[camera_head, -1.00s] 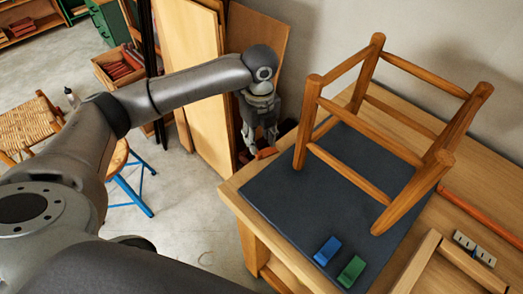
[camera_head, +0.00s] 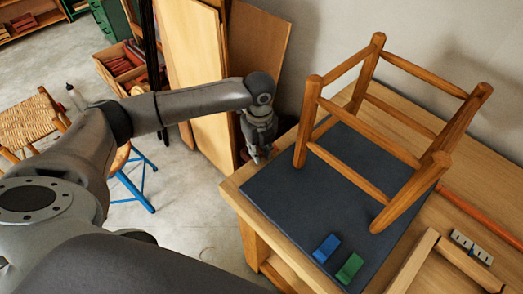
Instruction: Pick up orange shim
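My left gripper (camera_head: 261,156) points down at the back left corner of the workbench (camera_head: 232,188), beside the dark mat. Its fingertips are low, close to the bench top. The fingers are small and partly overlap, so I cannot tell whether they are open or shut on something. The orange shim is not clearly visible now; the gripper covers the spot where a small orange-red piece showed earlier. A blue shim (camera_head: 326,248) and a green shim (camera_head: 349,268) lie on the mat's front edge. My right gripper is not in view.
An upturned wooden chair frame (camera_head: 365,180) stands on the dark mat (camera_head: 290,215), right of the gripper. Tall boards (camera_head: 195,75) lean behind the arm. A woven stool (camera_head: 30,122) stands at left. Wooden strips and a metal piece (camera_head: 471,246) lie at the bench's right.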

